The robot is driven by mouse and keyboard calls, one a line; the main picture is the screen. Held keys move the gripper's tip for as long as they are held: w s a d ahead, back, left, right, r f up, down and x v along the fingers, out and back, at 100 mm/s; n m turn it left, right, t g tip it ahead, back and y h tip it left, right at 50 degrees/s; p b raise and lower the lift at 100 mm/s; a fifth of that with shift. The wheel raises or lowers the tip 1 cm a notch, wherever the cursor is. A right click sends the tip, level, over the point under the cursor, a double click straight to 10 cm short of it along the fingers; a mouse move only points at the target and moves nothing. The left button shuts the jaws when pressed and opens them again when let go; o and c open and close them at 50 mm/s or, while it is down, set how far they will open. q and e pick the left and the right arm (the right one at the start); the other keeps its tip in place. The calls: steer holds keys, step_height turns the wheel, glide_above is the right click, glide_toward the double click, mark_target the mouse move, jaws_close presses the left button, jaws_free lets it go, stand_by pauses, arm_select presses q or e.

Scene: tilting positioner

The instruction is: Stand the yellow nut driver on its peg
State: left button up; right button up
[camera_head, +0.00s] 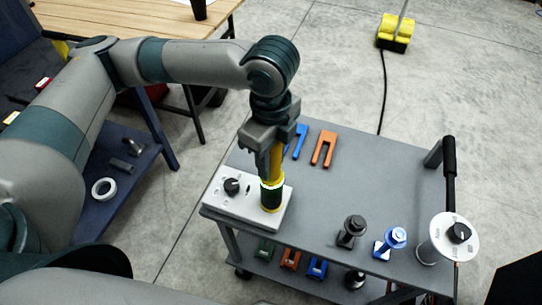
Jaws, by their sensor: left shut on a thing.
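My left gripper (268,166) comes in from the upper left, points down and is shut on the yellow nut driver (277,166). The nut driver is upright, yellow with a dark band around its lower part. Its lower end is over the right part of a white box (213,201) with a black knob; I cannot tell whether it touches the box. No peg shows clearly under the nut driver; its lower end may hide one. My right gripper is not in view.
The box is on a grey cart (315,205). Blue and orange forked pieces (323,148) lie behind. A dark piece (351,231), a blue piece (391,242) and a round white dial post (447,238) stand at the right. The cart's middle is free.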

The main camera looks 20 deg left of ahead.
arm_select(q)
steer(key=shift+f, duration=0.3)
steer(key=o, duration=1.7)
steer(key=shift+o, duration=0.2)
steer(key=shift+r, duration=0.1)
steer(key=shift+r+p, duration=0.7)
steer(key=shift+p, duration=0.15)
steer(key=shift+r+p, duration=2.7)
steer(key=shift+p, duration=0.4)
